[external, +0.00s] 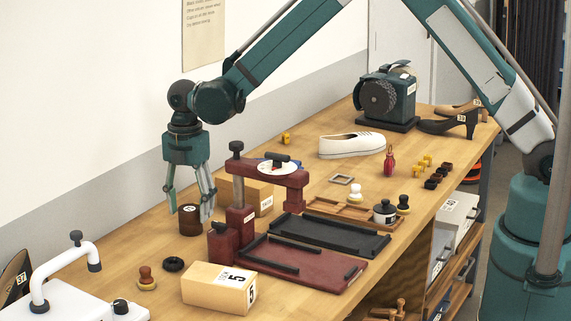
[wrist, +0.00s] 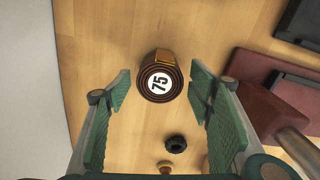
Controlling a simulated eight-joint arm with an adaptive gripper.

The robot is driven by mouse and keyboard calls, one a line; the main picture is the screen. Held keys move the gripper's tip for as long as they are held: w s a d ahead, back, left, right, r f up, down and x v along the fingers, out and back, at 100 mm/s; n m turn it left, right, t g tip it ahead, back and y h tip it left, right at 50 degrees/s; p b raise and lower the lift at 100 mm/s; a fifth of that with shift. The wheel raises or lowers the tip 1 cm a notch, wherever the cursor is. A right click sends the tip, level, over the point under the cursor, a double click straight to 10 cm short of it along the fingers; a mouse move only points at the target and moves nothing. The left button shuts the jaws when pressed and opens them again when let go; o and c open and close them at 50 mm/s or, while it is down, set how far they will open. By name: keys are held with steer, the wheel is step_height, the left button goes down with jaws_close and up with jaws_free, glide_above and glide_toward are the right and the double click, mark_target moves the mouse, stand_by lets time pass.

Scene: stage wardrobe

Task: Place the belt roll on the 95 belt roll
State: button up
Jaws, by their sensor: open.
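A dark brown belt roll (external: 190,221) stands on the bench beneath my gripper (external: 190,209). In the wrist view, the belt roll (wrist: 158,82) has a white disc marked 75 and a gold-brown piece at one edge. My gripper is open, with its two green fingers apart on either side of the roll in the wrist view. I do not make out a belt roll marked 95 in either view.
A dark red press (external: 232,225) stands close to the right of my gripper. A black ring (external: 173,264), a small brown stamp (external: 147,281) and a cardboard box (external: 207,289) lie nearer the front. Bare bench lies left of the roll.

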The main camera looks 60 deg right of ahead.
mark_target(189, 208)
steer(key=shift+r, duration=0.1)
step_height(189, 208, up, 12)
stand_by(0.7)
stand_by(0.7)
